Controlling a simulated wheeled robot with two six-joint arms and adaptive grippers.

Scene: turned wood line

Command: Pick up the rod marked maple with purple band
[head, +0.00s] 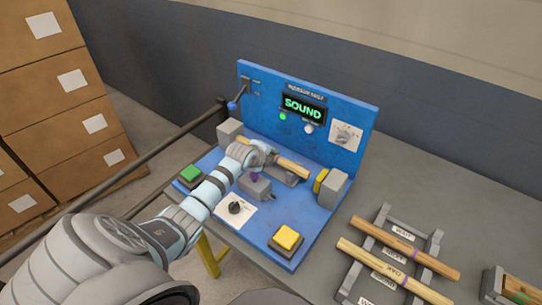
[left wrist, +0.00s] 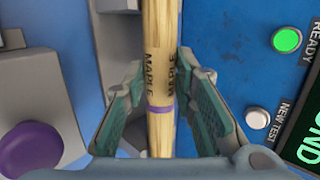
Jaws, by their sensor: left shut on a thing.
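The pale rod (left wrist: 160,35) in the left wrist view is printed MAPLE and has a purple band (left wrist: 160,108). It runs between the two fingers of my left gripper (left wrist: 160,95), which is shut on it near the label and band. In the head view the rod (head: 293,168) shows on both sides of my left gripper (head: 265,156), over the blue test machine (head: 262,222). The gripper hides its middle there. I cannot tell whether the rod rests on its grey support or is just above it. My right gripper is not in view.
The machine's upright panel has a screen (head: 304,107) reading SOUND and a lit green lamp (head: 283,117). Grey blocks stand near both rod ends, the right one (head: 333,187) with a yellow pad. A grey rack (head: 437,240) at lower right holds two more rods. Grey table is bare behind.

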